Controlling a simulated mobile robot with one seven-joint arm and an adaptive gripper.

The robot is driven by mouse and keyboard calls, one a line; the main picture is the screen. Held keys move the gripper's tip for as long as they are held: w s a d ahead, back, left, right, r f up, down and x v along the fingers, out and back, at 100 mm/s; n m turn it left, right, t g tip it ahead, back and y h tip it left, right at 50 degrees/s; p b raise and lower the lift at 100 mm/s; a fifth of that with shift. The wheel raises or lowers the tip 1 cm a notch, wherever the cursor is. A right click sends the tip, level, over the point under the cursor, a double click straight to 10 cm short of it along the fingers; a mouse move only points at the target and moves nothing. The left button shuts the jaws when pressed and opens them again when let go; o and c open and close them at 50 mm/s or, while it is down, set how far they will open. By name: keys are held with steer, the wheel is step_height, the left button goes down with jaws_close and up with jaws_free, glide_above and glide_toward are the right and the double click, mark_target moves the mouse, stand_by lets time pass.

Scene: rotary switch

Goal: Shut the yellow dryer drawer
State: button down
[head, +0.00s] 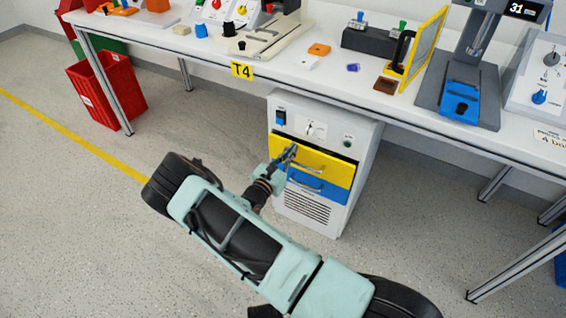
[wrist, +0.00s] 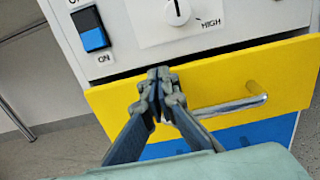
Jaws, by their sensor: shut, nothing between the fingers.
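The yellow dryer drawer (head: 325,167) is the upper drawer of a white cabinet under the workbench. In the wrist view its yellow front (wrist: 230,84) has a silver bar handle (wrist: 235,106), and a dark gap shows along its top edge, so it stands somewhat out. My gripper (head: 291,150) is at the left part of the drawer front. In the wrist view my gripper (wrist: 158,76) is shut and empty, its tips over the front's upper edge, left of the handle. I cannot tell whether the tips touch the drawer.
A blue drawer (head: 318,187) sits just below the yellow one. Above are a blue rocker switch (wrist: 90,30) and a dial (wrist: 177,10). The workbench (head: 290,83) overhangs the cabinet. A red bin (head: 108,90) stands at the left. The floor left of the cabinet is clear.

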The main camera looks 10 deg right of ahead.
steer(key=shift+x, duration=0.95)
steer(key=shift+r, duration=0.1)
steer(key=shift+w, duration=0.1)
